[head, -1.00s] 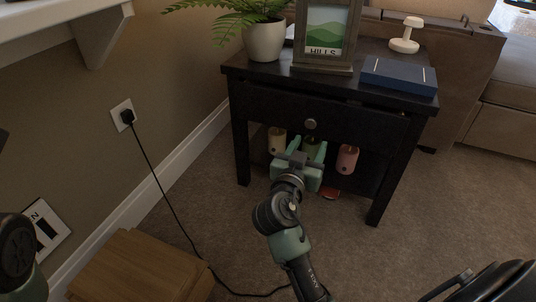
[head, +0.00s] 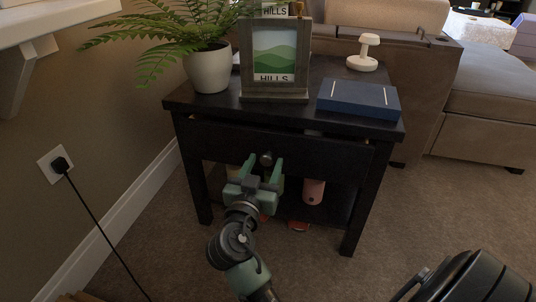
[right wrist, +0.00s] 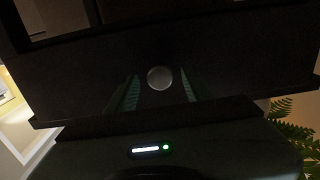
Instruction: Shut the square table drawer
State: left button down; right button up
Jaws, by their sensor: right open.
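The square black side table (head: 180,101) stands against the wall, with one dark drawer (head: 325,153) under its top. The drawer front stands out a little from the frame, with a narrow gap above it. Its round metal knob (head: 267,159) is at the middle of the front and also shows in the right wrist view (right wrist: 160,78). My right gripper (head: 262,165) is open in front of the drawer, its two fingers either side of the knob as seen by both cameras. Whether the fingers touch the front cannot be told. My left gripper is out of view.
On the table top are a potted fern (head: 208,68), a picture frame (head: 274,60), a blue box (head: 358,99) and a white lamp-like object (head: 364,52). A pink canister (head: 313,191) is on the lower shelf. A sofa (head: 490,110) stands behind, right.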

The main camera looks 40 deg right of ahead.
grip_shut()
dwell(1.5)
